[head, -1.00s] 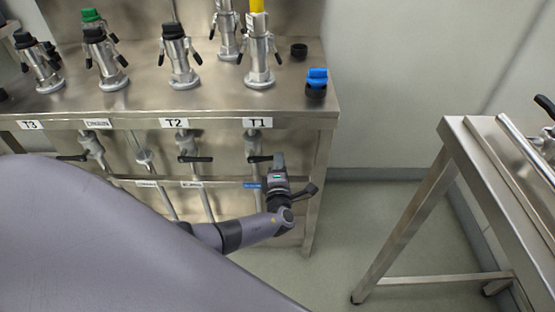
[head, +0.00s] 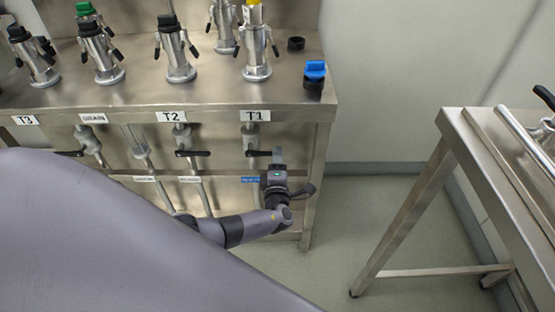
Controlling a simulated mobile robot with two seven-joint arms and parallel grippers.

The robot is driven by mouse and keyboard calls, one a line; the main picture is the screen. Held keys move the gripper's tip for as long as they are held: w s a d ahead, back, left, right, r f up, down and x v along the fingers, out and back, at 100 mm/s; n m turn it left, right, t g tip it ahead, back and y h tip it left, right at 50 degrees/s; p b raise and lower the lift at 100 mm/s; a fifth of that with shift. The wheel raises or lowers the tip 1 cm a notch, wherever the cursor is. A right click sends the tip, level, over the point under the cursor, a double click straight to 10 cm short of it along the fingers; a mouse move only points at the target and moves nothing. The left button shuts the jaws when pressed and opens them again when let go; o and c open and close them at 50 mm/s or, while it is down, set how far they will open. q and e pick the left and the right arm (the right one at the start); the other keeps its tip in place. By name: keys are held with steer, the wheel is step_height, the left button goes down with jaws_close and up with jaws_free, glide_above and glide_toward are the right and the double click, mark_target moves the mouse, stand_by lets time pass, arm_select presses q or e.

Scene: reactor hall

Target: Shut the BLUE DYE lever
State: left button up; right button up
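A blue label (head: 250,180), its text too small to read, sits on the lower rail of the steel bench below the T1 sign (head: 255,115). Above it, a black lever (head: 256,153) lies roughly level across the vertical T1 pipe. My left gripper (head: 278,157) is at the right end of this lever, its fingers pointing up. The fingers overlap the lever's tip in the head view; I cannot tell whether they touch it or how far apart they are. My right gripper is not in view.
Similar levers sit to the left, including one under T2 (head: 192,153). On the bench top (head: 215,92) stand several metal couplings and a blue-capped fitting (head: 314,75). A second steel table (head: 470,150) stands at the right, with clear floor (head: 340,230) between.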

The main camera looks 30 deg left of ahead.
arm_select(q)
steer(key=shift+r, duration=0.15)
steer(key=p+v, duration=0.3)
steer(key=v, duration=0.4)
steer(key=shift+s, duration=0.15)
